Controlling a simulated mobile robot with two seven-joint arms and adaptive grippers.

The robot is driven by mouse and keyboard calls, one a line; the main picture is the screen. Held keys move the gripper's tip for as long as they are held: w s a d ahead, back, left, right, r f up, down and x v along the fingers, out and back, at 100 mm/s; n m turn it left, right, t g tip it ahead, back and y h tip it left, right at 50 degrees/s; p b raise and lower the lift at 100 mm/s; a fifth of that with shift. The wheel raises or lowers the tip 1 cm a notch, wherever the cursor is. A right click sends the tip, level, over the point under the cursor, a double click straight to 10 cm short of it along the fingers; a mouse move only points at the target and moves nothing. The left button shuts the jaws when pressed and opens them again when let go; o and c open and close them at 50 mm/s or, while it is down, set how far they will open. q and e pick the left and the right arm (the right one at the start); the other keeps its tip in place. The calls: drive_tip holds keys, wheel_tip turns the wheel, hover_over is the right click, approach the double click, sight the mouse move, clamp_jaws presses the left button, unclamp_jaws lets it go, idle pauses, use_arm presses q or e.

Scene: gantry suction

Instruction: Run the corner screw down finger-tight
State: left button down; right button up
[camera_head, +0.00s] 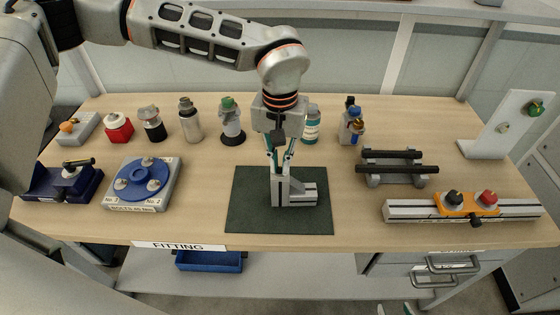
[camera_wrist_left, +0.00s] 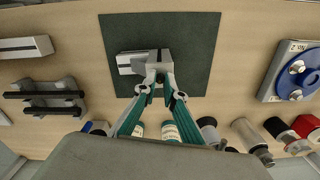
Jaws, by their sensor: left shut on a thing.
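A grey corner bracket with two profile arms (camera_head: 298,192) stands on the dark green mat (camera_head: 245,205). It also shows in the left wrist view (camera_wrist_left: 130,63), with one arm pointing left. My left gripper (camera_head: 279,162) points down over the upright of the bracket. In the wrist view its teal fingers (camera_wrist_left: 160,88) close in on a small dark part at the corner, which I take to be the corner screw. The fingers mostly hide it, and I cannot tell how deep it sits.
A blue round bolt plate (camera_head: 145,181) on a labelled block stands left of the mat. Several bottles line the back, close behind the arm. A stand with two black bars (camera_head: 397,168) and a rail with an orange carriage (camera_head: 468,205) are at right. The mat's left part is clear.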

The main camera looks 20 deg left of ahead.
sight(280, 168)
use_arm(q)
drive_tip(key=c, duration=2.1)
unclamp_jaws()
wheel_tip(280, 168, up, 12)
